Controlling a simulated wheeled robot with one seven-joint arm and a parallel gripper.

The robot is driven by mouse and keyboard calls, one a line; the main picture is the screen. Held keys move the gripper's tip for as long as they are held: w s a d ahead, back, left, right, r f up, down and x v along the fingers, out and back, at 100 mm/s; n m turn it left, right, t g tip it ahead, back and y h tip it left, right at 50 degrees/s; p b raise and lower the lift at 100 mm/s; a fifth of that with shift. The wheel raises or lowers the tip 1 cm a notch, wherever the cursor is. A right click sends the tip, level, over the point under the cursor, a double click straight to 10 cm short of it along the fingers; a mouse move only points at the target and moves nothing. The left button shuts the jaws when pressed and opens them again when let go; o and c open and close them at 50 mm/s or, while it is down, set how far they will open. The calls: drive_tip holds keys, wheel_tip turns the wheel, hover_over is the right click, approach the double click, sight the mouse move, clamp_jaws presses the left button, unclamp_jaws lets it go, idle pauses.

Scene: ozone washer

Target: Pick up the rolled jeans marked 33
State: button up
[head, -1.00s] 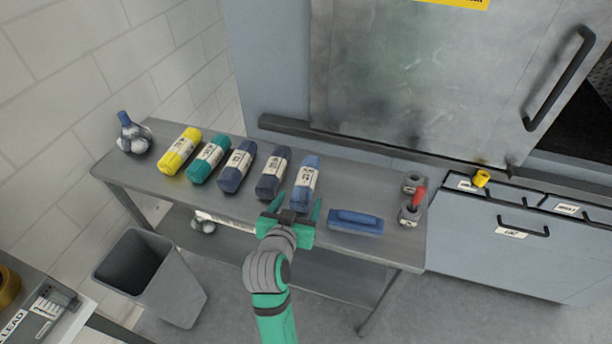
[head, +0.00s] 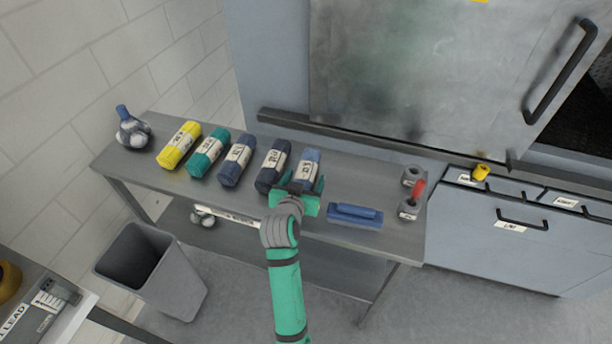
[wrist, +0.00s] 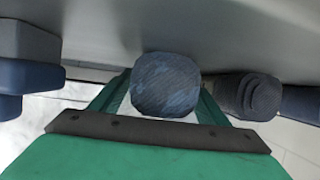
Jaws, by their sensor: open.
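Several rolled garments with white paper bands lie side by side on the grey metal table. The rightmost is a lighter blue denim roll (head: 309,158); left of it are a dark navy roll (head: 272,160) and another navy roll (head: 237,155). The band numbers are too small to read surely, so I cannot tell which is marked 33. My green gripper (head: 300,186) is open at the near end of the lighter blue roll and partly hides it. In the wrist view, the round end of this roll (wrist: 166,85) sits between my two fingers.
A blue block (head: 354,215) lies close to the right of my gripper. Beyond it stand small grey holders, one with a red handle (head: 418,190). A bin (head: 150,270) stands below left.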

drive_tip(key=c, duration=1.4)
drive_tip(key=shift+r, duration=0.2)
